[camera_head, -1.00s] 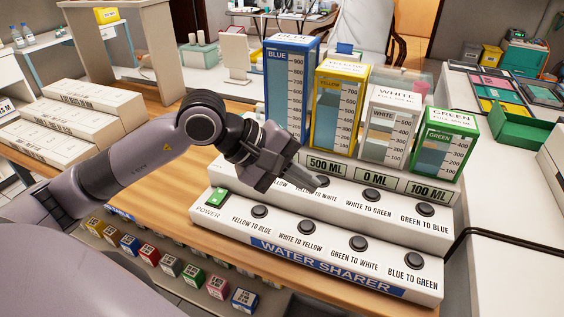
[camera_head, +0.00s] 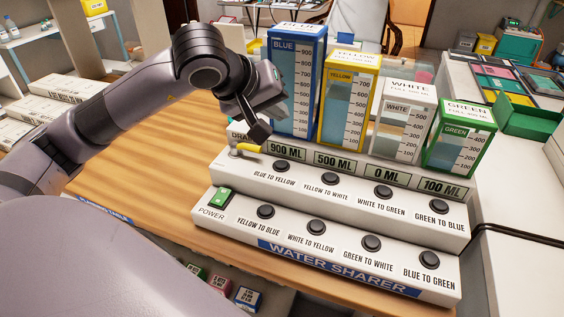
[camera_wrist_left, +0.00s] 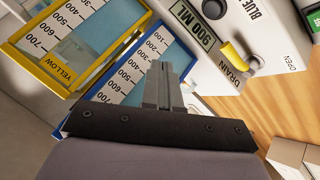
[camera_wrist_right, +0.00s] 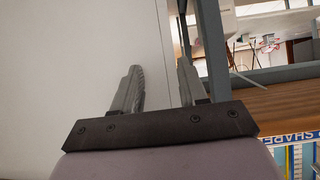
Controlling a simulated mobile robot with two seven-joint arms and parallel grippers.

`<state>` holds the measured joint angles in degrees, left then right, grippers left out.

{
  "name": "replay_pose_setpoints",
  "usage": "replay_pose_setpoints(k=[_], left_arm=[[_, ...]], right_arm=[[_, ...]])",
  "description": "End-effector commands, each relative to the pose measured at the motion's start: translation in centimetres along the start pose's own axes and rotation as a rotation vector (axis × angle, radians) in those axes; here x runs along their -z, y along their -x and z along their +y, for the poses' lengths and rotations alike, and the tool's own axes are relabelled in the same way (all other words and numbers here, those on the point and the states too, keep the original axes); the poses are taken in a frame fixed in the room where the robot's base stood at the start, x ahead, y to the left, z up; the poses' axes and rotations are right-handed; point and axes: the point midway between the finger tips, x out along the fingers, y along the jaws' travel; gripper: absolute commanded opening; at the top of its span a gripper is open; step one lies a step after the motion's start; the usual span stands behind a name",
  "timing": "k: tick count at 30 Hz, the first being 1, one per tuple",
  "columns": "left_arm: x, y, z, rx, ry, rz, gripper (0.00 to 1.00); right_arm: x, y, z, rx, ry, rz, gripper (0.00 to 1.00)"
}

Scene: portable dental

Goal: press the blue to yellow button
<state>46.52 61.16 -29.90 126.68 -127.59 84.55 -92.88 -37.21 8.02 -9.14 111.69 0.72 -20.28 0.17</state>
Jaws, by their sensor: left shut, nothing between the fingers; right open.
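The blue to yellow button (camera_head: 281,166) is a black round knob at the left end of the upper row on the white water sharer (camera_head: 340,210). Its label is below it. My left gripper (camera_head: 258,132) is shut and empty, above and left of the button, near the drain valve's yellow handle (camera_head: 248,148) and in front of the blue tank (camera_head: 297,100). In the left wrist view its closed fingers (camera_wrist_left: 163,85) overlap the blue tank, with the drain handle (camera_wrist_left: 233,55) to their right. My right gripper (camera_wrist_right: 155,78) is open and empty, seen only in its wrist view.
Yellow (camera_head: 347,100), white (camera_head: 402,125) and green (camera_head: 459,140) tanks stand behind the displays, which read 900, 500, 0 and 100 ML. Other black buttons fill both rows. A green power switch (camera_head: 221,197) is at left. The wooden table (camera_head: 150,170) is clear at left.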

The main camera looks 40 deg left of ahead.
Motion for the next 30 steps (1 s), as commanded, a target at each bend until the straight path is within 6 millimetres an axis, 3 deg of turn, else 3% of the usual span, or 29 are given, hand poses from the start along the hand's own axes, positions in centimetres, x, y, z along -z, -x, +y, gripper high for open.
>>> replay_pose_setpoints(k=[8, 21, 30], left_arm=[[-0.7, -0.9, -0.6, -0.001, 0.001, -0.003, 0.0], [-3.9, -5.2, -3.7, -0.002, 0.001, -0.002, 0.0], [-4.5, -6.1, -4.4, -0.002, 0.002, -0.002, 0.0]], right_arm=[[-0.8, -0.6, 0.0, 0.0, -0.003, -0.002, 0.43], [-2.8, -2.7, -0.9, 0.024, -0.02, -0.009, 0.43], [-2.9, -3.4, -1.0, 0.034, -0.021, -0.006, 0.43]])
